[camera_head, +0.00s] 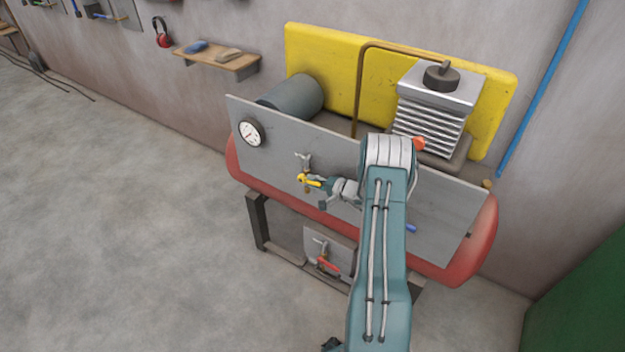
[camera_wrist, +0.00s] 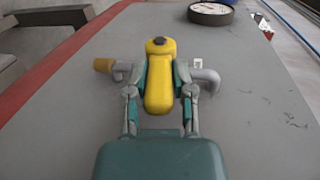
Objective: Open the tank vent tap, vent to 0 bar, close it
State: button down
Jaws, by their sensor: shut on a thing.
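The vent tap with a yellow lever (camera_head: 312,182) is on the front of the grey panel (camera_head: 440,216). In the wrist view the yellow lever (camera_wrist: 158,85) lies across the tap's pipe, with a grey elbow (camera_wrist: 205,79) on the right and a brass-coloured end (camera_wrist: 103,65) on the left. My gripper (camera_head: 322,184) is shut on the lever, one finger on each side in the wrist view (camera_wrist: 159,92). The round white pressure gauge (camera_head: 251,132) is at the panel's left end; its needle is too small to read. The gauge also shows partly in the wrist view (camera_wrist: 211,12).
A second tap with a red handle (camera_head: 328,266) is on a small plate below the red tank (camera_head: 473,247). A finned compressor head (camera_head: 430,128) stands behind the panel before a yellow guard (camera_head: 330,60). The floor at left is clear.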

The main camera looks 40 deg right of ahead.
jog(key=shift+s+a+f+t+y, duration=0.15)
jog(key=shift+f+t+y, duration=0.15)
jog(key=shift+f+t, duration=0.6)
jog(key=shift+r+t, duration=0.1)
jog(key=shift+t, duration=0.2)
jog(key=shift+c, duration=2.4)
grip_release()
jog(key=shift+r, duration=0.15)
jog(key=shift+r, duration=0.3)
notch_tip(320, 180, up, 9)
jog(key=shift+r, duration=0.1)
